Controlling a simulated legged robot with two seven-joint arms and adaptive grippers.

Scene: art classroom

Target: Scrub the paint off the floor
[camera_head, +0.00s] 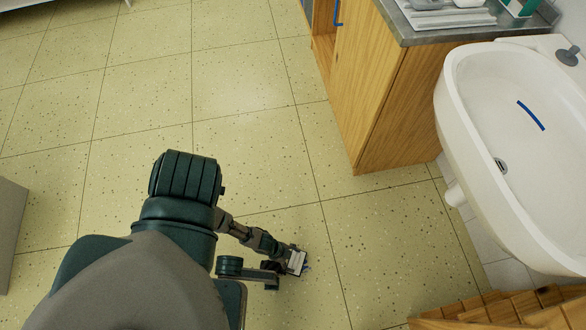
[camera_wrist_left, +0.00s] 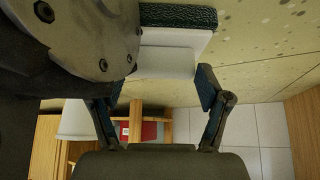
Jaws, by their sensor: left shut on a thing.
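My left arm comes in from the lower left in the head view, and its gripper (camera_head: 292,262) is low over the speckled floor (camera_head: 240,145). In the left wrist view, a white block with a dark, rough pad (camera_wrist_left: 172,50) sits at the fingers (camera_wrist_left: 158,100) of this gripper, which is shut on it. It looks like a scrubbing sponge. In the head view the sponge is small and mostly hidden by the gripper. I cannot tell whether it touches the floor. I see no clear paint on the visible floor. My right gripper is not in view.
A white sink (camera_head: 470,130) with a blue strip (camera_head: 531,115) in it stands at the right. A wooden cabinet (camera_head: 385,95) with a grey counter is beside it. Slatted wood (camera_head: 500,312) is at the lower right, a grey box edge (camera_head: 8,225) at the left. The upper-left floor is clear.

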